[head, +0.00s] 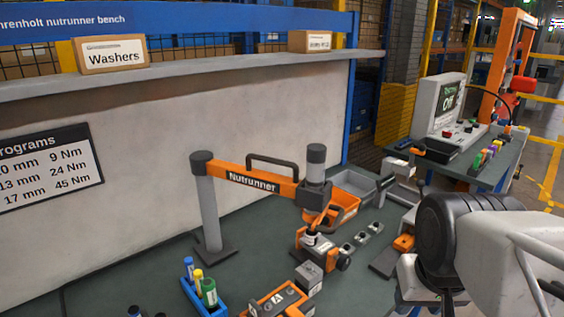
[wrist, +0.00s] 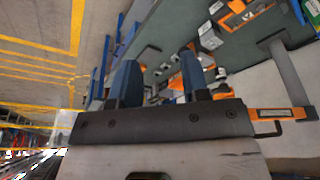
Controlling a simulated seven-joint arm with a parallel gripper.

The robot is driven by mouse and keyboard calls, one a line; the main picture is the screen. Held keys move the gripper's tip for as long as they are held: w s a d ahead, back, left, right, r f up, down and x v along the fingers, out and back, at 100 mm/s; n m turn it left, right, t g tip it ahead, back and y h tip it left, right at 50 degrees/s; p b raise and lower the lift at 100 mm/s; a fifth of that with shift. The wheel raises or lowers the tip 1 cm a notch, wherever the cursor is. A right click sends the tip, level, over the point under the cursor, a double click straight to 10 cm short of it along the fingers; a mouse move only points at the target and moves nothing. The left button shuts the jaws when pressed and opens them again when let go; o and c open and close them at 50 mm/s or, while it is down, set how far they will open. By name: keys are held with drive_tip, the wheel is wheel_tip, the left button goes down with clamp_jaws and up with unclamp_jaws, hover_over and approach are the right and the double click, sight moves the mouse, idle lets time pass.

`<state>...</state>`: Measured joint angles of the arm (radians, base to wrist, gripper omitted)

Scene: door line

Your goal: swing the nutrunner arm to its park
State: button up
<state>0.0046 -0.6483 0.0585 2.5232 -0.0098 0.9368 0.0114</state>
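The nutrunner arm (head: 230,177) is an orange beam labelled "Nutrunner" with a black loop handle (head: 272,160) on top. It runs from a grey post (head: 208,215) on the bench to a grey cylinder (head: 316,168) at its right end. The orange and grey nutrunner tool (head: 318,245) hangs below that end, over the bench. In the wrist view, the orange beam (wrist: 262,114) shows at the lower right. My gripper (wrist: 157,58) has two dark blue fingers apart, with nothing held between them. It is clear of the beam and handle. I cannot make out a marked park.
A blue holder (head: 200,296) with coloured sockets and an orange fixture (head: 275,302) stand at the bench front. An orange bin (head: 345,207) is behind the tool. A shelf (head: 200,70) with a Washers box (head: 110,54) runs above. A second bench with a monitor (head: 440,103) stands right.

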drive_tip(key=w+a+r+n+t, duration=0.15)
drive_tip(key=w+r, duration=0.25)
drive_tip(key=r, duration=0.6)
wheel_tip(320, 180, up, 6)
drive_tip(key=n+g, duration=0.3)
drive_tip(key=n, duration=0.9)
hover_over(267, 158)
drive_tip(key=s, duration=0.1)
drive_tip(key=shift+s+a+f+h, duration=0.2)
drive_tip(key=shift+a+h, duration=0.1)
drive_tip(key=shift+f, duration=0.1)
drive_tip(key=shift+w+d+f, duration=0.1)
drive_tip(key=shift+w+f, duration=0.15)
drive_tip(key=shift+f, duration=1)
drive_tip(key=shift+w+d+f, duration=0.15)
drive_tip(key=shift+w+f, duration=0.05)
drive_tip(key=shift+f, duration=1.05)
drive_tip(key=shift+w+d+f, duration=0.1)
drive_tip(key=shift+w+f, duration=0.15)
drive_tip(key=shift+f, duration=1)
drive_tip(key=shift+c, duration=0.2)
clamp_jaws()
